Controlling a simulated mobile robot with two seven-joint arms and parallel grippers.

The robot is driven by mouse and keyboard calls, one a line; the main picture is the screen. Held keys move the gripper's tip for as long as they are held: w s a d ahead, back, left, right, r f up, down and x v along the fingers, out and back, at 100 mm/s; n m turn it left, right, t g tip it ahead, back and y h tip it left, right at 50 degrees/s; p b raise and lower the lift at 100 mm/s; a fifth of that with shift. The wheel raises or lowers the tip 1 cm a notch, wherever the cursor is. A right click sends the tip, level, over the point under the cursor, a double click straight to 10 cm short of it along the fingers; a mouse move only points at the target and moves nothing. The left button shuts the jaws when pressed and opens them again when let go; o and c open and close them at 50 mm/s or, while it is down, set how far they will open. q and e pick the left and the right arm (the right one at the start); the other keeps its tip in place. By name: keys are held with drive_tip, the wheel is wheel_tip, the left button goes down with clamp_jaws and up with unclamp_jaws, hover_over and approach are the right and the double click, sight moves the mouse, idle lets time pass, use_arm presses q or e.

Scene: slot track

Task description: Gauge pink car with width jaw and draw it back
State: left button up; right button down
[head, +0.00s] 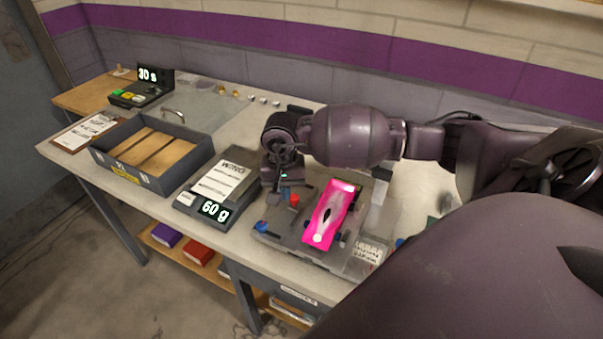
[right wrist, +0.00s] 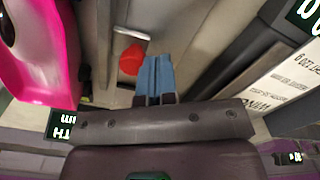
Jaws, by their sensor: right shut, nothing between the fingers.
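The pink car (head: 332,214) lies on the grey gauge fixture (head: 285,239), its long axis slanting across it. It also shows at the left edge of the right wrist view (right wrist: 40,55). A red knob (head: 294,200) stands on the fixture just left of the car. My right gripper (head: 285,187) is over the fixture's back left side, beside the red knob. In the right wrist view its blue fingers (right wrist: 156,68) are together and empty, close to the red knob (right wrist: 132,60); contact cannot be told. The width jaw cannot be made out clearly. My left gripper is out of view.
A scale (head: 217,197) reading 60 g stands left of the fixture. Further left are an open grey box (head: 170,183) with wooden slats, a clipboard (head: 85,131) and a timer (head: 145,90) reading 30 s. Small parts (head: 263,100) line the back of the table.

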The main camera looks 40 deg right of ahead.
drive_tip(key=shift+s+d, duration=0.15)
drive_tip(key=shift+s, duration=0.15)
drive_tip(key=shift+s+d, duration=0.1)
drive_tip(key=shift+s, duration=0.15)
idle(0.4)
drive_tip(key=shift+s+d, duration=0.2)
drive_tip(key=shift+s, duration=0.25)
idle(0.3)
idle(0.8)
drive_tip(key=shift+w+a, duration=0.2)
drive_tip(key=shift+w, duration=0.2)
drive_tip(key=shift+r+p, duration=0.45)
drive_tip(key=shift+r, duration=1.1)
drive_tip(key=shift+r+p, duration=0.95)
drive_tip(key=shift+r, duration=1.5)
